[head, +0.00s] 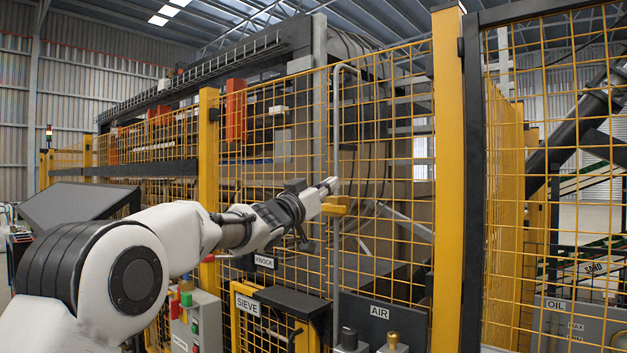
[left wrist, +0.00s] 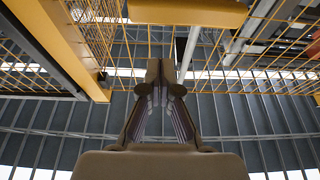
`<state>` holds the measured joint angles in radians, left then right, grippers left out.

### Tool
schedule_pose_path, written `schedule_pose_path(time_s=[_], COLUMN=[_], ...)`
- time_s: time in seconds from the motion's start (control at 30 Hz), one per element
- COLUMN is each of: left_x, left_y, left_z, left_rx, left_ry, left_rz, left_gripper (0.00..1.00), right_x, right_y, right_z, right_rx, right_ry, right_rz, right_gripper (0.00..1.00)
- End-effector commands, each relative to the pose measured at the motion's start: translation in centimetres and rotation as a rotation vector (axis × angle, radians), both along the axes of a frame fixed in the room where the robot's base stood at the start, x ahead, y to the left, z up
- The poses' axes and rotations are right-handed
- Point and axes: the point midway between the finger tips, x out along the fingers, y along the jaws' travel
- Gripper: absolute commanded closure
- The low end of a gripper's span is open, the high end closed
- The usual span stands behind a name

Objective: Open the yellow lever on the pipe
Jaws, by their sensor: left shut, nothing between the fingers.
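The yellow lever (head: 336,206) sits on a thin grey vertical pipe (head: 336,120) in front of the yellow mesh fence. My left gripper (head: 329,185) is shut and empty, with its tips just above the lever in the head view. In the left wrist view the lever (left wrist: 187,12) is a wide yellow bar across the top, beyond the shut fingertips (left wrist: 160,68). The pipe (left wrist: 186,55) runs down from behind the lever there. A gap shows between fingertips and lever in that view; I cannot tell its depth. My right gripper is not in view.
Yellow mesh fence with thick yellow posts (head: 447,180) stands behind the pipe. Below are a dark AIR panel (head: 379,312), a SIEVE sign (head: 247,305), a KNOCK sign (head: 264,261) and a grey button box (head: 205,310). A dark screen (head: 70,203) is at left.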

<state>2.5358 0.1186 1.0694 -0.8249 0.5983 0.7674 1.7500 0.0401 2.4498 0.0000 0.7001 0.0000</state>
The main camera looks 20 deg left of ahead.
Motion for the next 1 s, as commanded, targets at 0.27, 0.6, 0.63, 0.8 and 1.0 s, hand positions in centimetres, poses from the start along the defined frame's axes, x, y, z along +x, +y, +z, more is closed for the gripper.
schedule_pose_path(time_s=[0.27, 0.6, 0.63, 0.8, 1.0], left_x=[0.8, 0.7, 0.7, 0.7, 0.7], left_y=[-0.3, -0.3, -0.3, -0.5, -1.4], left_z=[-3.2, -3.8, -3.7, -3.8, -4.0], left_rx=[-0.001, 0.000, 0.001, 0.010, 0.050], left_ry=[0.002, 0.000, 0.000, -0.004, -0.018], left_rz=[-0.001, 0.000, 0.000, 0.000, -0.001], left_gripper=[1.00, 1.00, 1.00, 1.00, 1.00], right_x=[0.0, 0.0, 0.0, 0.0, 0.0], right_y=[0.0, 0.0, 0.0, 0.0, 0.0], right_z=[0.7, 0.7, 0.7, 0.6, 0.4], right_rx=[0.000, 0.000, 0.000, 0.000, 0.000], right_ry=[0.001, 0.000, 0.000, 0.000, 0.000], right_rz=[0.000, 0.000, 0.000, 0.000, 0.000], right_gripper=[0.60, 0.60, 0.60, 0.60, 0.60])
